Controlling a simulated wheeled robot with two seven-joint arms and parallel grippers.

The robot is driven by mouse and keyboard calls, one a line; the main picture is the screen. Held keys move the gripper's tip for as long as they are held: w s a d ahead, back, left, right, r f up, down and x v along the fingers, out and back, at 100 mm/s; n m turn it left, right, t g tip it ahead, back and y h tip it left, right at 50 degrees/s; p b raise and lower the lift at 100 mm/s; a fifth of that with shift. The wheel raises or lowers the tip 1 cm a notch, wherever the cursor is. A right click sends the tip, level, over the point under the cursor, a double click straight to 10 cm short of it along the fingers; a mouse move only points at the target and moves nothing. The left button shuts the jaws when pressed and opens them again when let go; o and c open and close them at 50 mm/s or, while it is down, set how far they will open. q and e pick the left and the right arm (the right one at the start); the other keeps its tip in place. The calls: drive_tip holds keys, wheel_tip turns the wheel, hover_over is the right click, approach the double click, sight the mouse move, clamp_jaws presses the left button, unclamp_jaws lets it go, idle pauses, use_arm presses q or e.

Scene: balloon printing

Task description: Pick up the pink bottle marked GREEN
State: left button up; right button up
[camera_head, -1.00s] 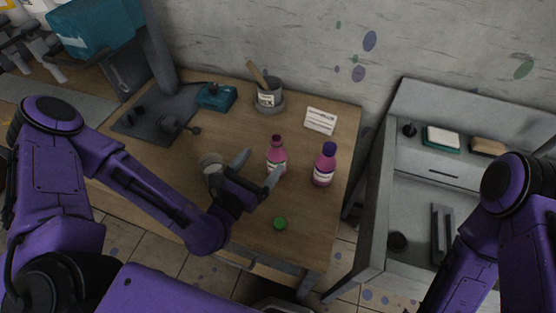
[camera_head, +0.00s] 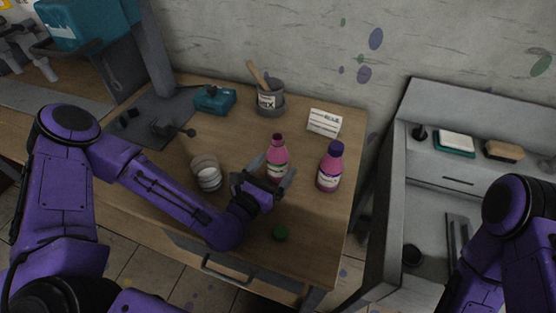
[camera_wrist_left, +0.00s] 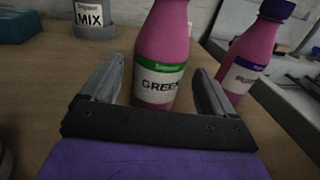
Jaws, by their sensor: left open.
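The pink bottle marked GREEN (camera_wrist_left: 162,60) stands upright on the wooden table, uncapped in the head view (camera_head: 277,158). Its label has a green band. My left gripper (camera_wrist_left: 155,85) is open, with one finger on each side of the bottle's lower part. The fingers look apart from the bottle; whether it is fully between the tips I cannot tell. In the head view the left gripper (camera_head: 272,178) is right at the bottle's near side. My right arm shows at the right edge, but its gripper is out of view.
A second pink bottle with a purple cap (camera_head: 329,167) stands close to the right. A green cap (camera_head: 281,233) lies near the front edge. A pale cup (camera_head: 206,174) stands left, a MIX pot (camera_head: 269,100) behind, with a white card (camera_head: 324,122). A grey sink unit (camera_head: 440,185) is at right.

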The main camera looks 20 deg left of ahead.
sight(282, 155)
use_arm(q)
drive_tip(key=p+x, duration=0.1)
drive_tip(key=x, duration=0.1)
drive_tip(key=p+x, duration=0.1)
drive_tip(key=x, duration=0.1)
drive_tip(key=shift+w+r, duration=0.1)
drive_tip(key=shift+r, duration=0.3)
drive_tip(key=shift+w+f, duration=0.1)
drive_tip(key=shift+w, duration=0.1)
drive_tip(key=c, duration=1)
drive_tip(key=shift+c, duration=1)
